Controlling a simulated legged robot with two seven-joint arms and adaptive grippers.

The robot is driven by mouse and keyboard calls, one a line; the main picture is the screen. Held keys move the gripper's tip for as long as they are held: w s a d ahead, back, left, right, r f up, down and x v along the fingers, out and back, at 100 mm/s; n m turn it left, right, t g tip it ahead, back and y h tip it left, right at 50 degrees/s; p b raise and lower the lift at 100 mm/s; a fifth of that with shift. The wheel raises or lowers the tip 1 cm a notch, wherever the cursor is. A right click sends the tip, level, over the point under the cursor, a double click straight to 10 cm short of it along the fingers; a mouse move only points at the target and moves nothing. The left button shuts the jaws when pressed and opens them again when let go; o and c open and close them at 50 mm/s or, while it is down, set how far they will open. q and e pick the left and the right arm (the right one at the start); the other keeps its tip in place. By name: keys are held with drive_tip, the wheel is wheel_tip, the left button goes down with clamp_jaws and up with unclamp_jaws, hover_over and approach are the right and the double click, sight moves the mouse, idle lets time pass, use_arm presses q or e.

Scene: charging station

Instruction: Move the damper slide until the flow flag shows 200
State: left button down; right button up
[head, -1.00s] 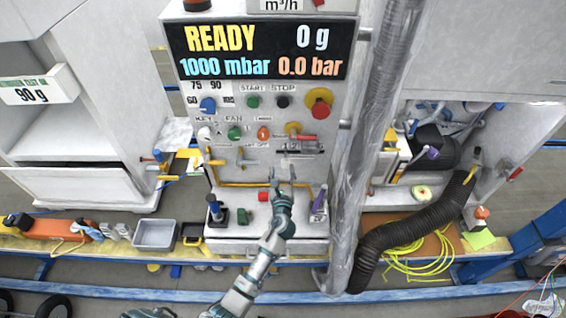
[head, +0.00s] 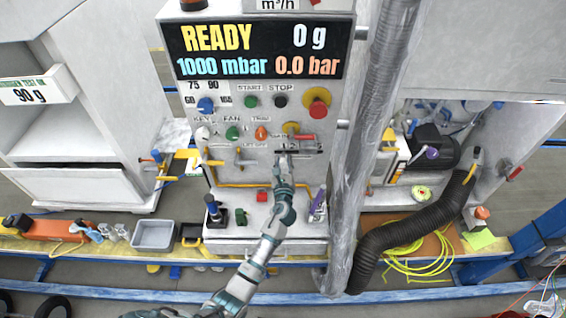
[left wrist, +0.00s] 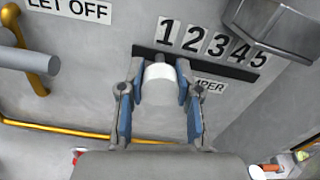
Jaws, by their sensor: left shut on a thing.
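The damper slide's pale round knob (left wrist: 160,72) stands out from the grey panel below a number strip (left wrist: 212,44) marked 1 to 5. It is near the left end of the strip, by the 1. My left gripper (head: 284,158) reaches up to the panel from below. In the left wrist view its two blue-padded fingers (left wrist: 160,84) are shut on the knob from both sides. A label ending in "PER" (left wrist: 208,86) is partly hidden by the right finger. The m³/h sign (head: 278,4) is cut off at the top edge, and no flow flag reading shows. My right gripper is out of view.
The display (head: 262,50) reads READY, 0 g, 1000 mbar and 0.0 bar. Several knobs and a red-handled valve (head: 300,137) sit close above the slide. A grey box-like part (left wrist: 285,28) juts out at the strip's right end. A clear duct (head: 372,130) runs right of the panel.

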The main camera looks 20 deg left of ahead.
use_arm(q)
drive_tip(key=w+d+b, duration=0.1)
drive_tip(key=d, duration=0.5)
drive_tip(key=shift+w+d, duration=0.15)
drive_tip(key=shift+w, duration=0.25)
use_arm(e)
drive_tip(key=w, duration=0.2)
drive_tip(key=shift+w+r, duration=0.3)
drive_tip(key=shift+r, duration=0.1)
use_arm(q)
drive_tip(key=c, duration=0.8)
unclamp_jaws()
drive_tip(key=shift+o, duration=0.2)
drive_tip(key=v, duration=1.2)
